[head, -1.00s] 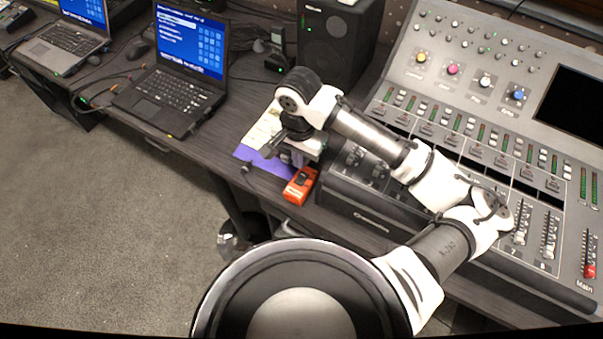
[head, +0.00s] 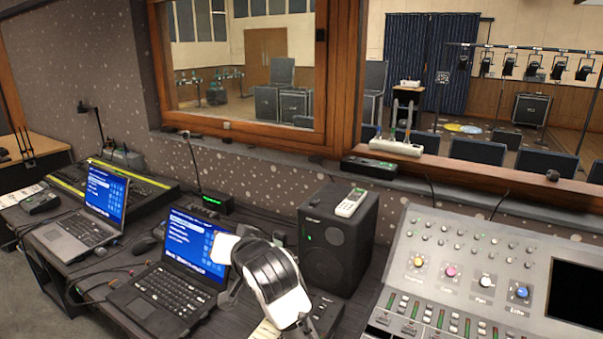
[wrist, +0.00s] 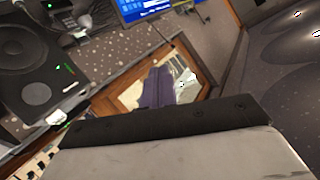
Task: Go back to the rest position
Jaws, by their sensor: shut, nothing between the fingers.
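My gripper (wrist: 158,88) shows in the wrist view as dark purple fingers, close together and empty. They are held in the air, with the room window behind them. In the head view a white and black part of my arm (head: 268,278) rises from the bottom edge, in front of the right laptop and the speaker. My fingers cannot be made out there. The lighting console (head: 470,240) is at the lower right. Its coloured knobs and upper part show; its lower part is cut off by the frame.
A black speaker (head: 338,242) with a white handset (head: 351,203) on top stands right of my arm. Two open laptops, the right one (head: 165,290) and the left one (head: 80,220), stand on the desk. A wooden window frame (head: 345,75) runs behind. Free air lies above the desk.

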